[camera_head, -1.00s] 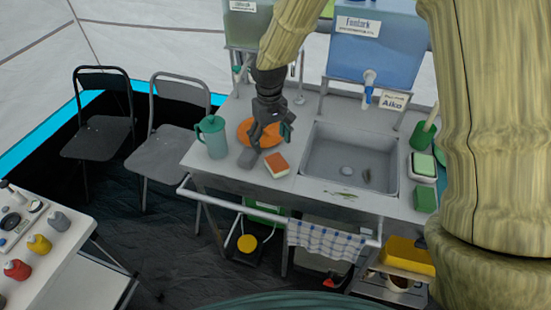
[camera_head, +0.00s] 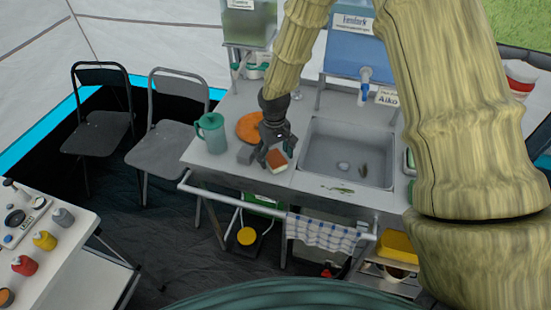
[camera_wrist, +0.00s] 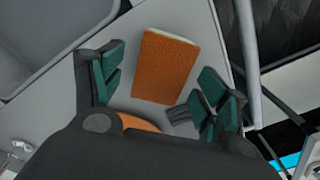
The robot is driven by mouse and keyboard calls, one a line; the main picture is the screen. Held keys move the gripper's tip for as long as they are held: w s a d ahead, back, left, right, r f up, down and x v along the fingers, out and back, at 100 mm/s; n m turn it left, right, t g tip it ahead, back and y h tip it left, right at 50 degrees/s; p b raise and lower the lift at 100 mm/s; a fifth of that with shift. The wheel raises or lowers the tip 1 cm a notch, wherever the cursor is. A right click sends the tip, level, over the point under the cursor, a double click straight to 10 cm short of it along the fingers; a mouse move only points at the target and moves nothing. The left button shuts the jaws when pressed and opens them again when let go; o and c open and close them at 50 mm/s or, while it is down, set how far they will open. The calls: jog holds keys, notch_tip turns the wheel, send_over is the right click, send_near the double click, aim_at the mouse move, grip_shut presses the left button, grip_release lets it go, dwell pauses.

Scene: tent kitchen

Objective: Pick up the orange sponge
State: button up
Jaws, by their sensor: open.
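The orange sponge (camera_head: 277,160) has an orange-brown top and a pale side. It lies on the grey counter left of the sink. My gripper (camera_head: 274,148) is open just above it, and its fingers partly cover it in the head view. In the wrist view the sponge (camera_wrist: 166,66) shows its orange face between and beyond the two green-padded fingers of my gripper (camera_wrist: 162,88). I see no finger touching it clearly.
An orange plate (camera_head: 247,127), a green-lidded pitcher (camera_head: 210,133) and a small grey block (camera_head: 245,154) stand close on the left. The sink (camera_head: 345,155) is at the right. A rail with a checked towel (camera_head: 322,233) runs along the counter's front.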

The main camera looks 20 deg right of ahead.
jog(key=shift+f, duration=0.65)
jog(key=c, duration=0.9)
jog(key=shift+r, duration=0.1)
jog(key=shift+r+b, duration=0.4)
jog(key=shift+r, duration=0.35)
jog(key=shift+r+b, duration=0.4)
jog(key=shift+r, duration=0.55)
jog(key=s+d+b, duration=0.2)
jog(key=s+d, duration=0.1)
jog(key=s, duration=0.4)
jog(key=s+d+r+b, duration=0.1)
jog(key=s+d+b, duration=0.1)
jog(key=s, duration=0.6)
jog(key=shift+d+r, duration=0.25)
jog(key=shift+d, duration=0.3)
jog(key=shift+o, duration=0.3)
